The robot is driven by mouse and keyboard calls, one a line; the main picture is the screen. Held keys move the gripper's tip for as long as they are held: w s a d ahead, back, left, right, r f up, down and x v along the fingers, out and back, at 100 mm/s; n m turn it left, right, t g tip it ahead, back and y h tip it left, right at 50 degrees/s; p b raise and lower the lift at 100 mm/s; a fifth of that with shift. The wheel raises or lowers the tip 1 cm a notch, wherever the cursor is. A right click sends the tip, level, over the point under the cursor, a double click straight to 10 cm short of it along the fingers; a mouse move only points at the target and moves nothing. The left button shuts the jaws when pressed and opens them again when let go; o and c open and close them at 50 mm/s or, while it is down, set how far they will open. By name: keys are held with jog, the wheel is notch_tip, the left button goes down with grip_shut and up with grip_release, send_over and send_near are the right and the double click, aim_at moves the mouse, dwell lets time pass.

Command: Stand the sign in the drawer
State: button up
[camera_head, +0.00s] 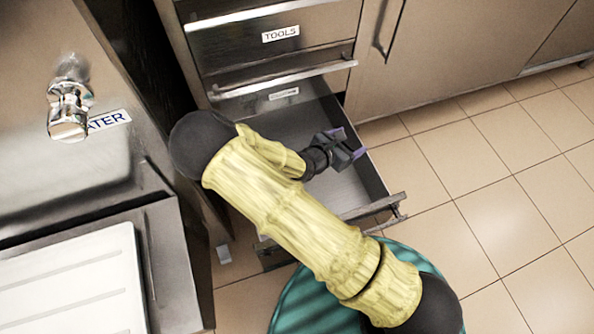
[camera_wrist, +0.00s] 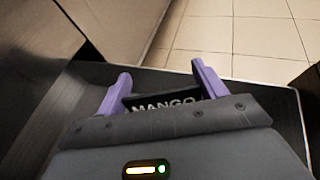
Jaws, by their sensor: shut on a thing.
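The sign (camera_wrist: 165,103) is a small dark plate with the white word MANGO, seen in the wrist view between the purple fingers. My gripper (camera_head: 348,142) is shut on it; the wrist view shows both fingertips (camera_wrist: 161,70) beside the sign. The drawer (camera_head: 352,190) is pulled open below the TOOLS drawer, and its grey floor looks bare where I can see it. My gripper is over the drawer in the head view. I cannot tell whether the sign touches the drawer floor.
The closed TOOLS drawer (camera_head: 281,34) is above the open one. A cabinet door (camera_head: 440,50) stands to the right. Clear tiled floor (camera_head: 490,170) lies right of the drawer. A steel counter with a tap (camera_head: 70,108) is on the left.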

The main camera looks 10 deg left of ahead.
jog(key=shift+f, duration=0.1)
notch_tip(320, 180, down, 6)
jog(key=b, duration=0.4)
notch_tip(320, 180, down, 4)
jog(key=b, duration=0.2)
jog(key=shift+b, duration=0.3)
dwell(0.3)
